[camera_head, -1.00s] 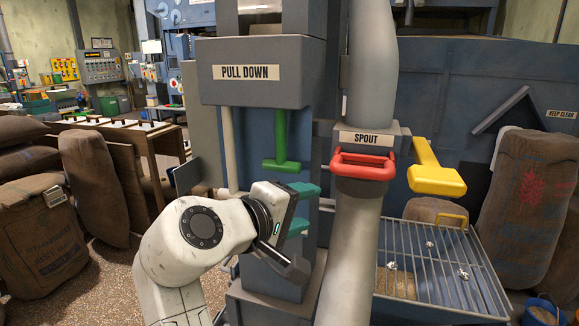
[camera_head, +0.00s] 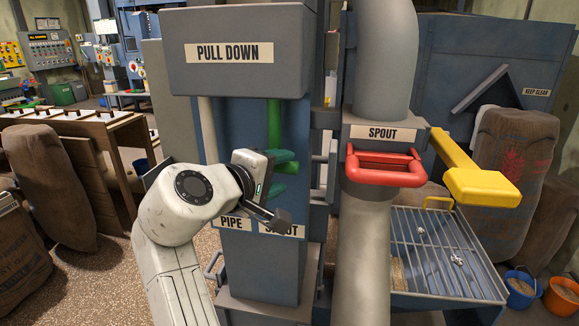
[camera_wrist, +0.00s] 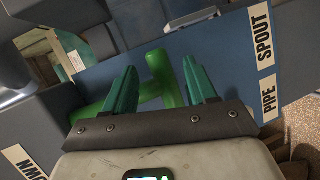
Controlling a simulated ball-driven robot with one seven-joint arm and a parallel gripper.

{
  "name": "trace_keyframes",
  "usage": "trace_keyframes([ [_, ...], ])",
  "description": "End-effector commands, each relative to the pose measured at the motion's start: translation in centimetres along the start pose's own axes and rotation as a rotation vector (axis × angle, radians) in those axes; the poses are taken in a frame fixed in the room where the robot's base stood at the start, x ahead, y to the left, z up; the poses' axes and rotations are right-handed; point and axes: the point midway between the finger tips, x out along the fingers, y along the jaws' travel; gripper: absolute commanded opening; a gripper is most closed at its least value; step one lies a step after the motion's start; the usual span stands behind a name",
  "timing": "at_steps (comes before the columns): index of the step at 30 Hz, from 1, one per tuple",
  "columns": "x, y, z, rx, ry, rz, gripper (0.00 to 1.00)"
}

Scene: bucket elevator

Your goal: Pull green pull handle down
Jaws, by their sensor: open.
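The green pull handle hangs below the PULL DOWN box (camera_head: 250,60). Its upright stem (camera_head: 274,122) shows in the head view, while its crossbar is mostly hidden behind my gripper (camera_head: 291,171). My gripper is open, with teal fingers one above the other in the head view, at about the crossbar's height. In the wrist view the green handle (camera_wrist: 162,72) lies between and beyond the two fingers of my gripper (camera_wrist: 160,68).
A red handle (camera_head: 388,170) sits on the spout (camera_head: 383,138) to the right, with a yellow handle (camera_head: 483,187) beyond. A pale rod (camera_head: 208,130) hangs left of the green stem. A metal grate (camera_head: 440,250) stands at right; sacks stand at both sides.

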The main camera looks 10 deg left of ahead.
Motion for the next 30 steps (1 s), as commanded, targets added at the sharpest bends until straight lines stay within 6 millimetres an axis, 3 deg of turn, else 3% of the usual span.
trace_keyframes([
  [3,2.1,0.0,0.0,-0.001,-0.001,-0.001,0.57],
  [9,4.2,0.0,-0.1,-0.001,0.000,-0.001,0.57],
  [21,4.8,0.0,0.0,0.000,0.001,0.000,0.56],
  [30,4.7,0.0,0.0,0.000,0.001,0.000,0.27],
])
